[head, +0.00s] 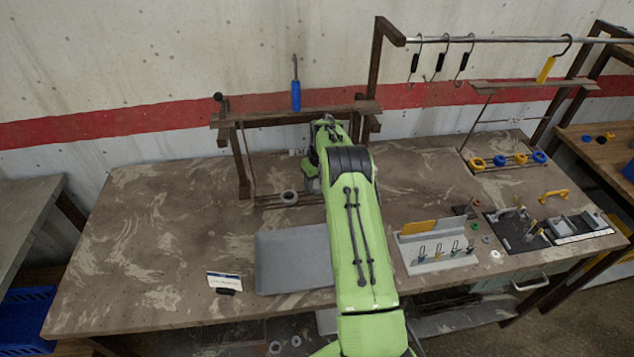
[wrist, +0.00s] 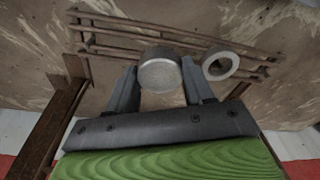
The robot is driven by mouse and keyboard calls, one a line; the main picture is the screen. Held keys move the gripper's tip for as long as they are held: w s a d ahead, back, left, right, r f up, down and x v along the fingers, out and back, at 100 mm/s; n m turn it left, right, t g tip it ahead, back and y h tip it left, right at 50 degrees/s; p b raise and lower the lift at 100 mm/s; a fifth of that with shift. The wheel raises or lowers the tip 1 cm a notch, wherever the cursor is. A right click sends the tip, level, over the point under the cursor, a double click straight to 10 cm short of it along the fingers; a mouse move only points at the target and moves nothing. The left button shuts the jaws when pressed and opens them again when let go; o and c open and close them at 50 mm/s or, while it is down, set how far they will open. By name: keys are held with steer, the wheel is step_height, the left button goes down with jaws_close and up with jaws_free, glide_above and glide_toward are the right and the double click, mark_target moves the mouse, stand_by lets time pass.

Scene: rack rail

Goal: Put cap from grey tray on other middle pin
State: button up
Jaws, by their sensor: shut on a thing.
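My gripper (wrist: 158,84) is shut on a round grey cap (wrist: 160,72), its flat face towards the wrist camera. The cap is in front of a low brown rack of rods (wrist: 115,32) on the table; I cannot tell whether it touches the rack. A grey ring-shaped piece (wrist: 220,64) is at the rack, to the right of the held cap; it also shows in the head view (head: 289,197). The grey tray (head: 275,272) shows no cap on its visible part; my arm covers its right side. No pin can be made out clearly.
A wooden frame (head: 240,118) with a blue-handled tool (head: 295,95) stands behind the rack. A white holder (head: 435,262), a black fixture (head: 515,230) and a rod rack with yellow and blue rings (head: 508,160) are to the right. The table's left part is clear.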

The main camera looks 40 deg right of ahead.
steer(key=shift+f, duration=0.15)
steer(key=shift+f+b, duration=1.35)
steer(key=shift+f, duration=0.05)
steer(key=o, duration=1.1)
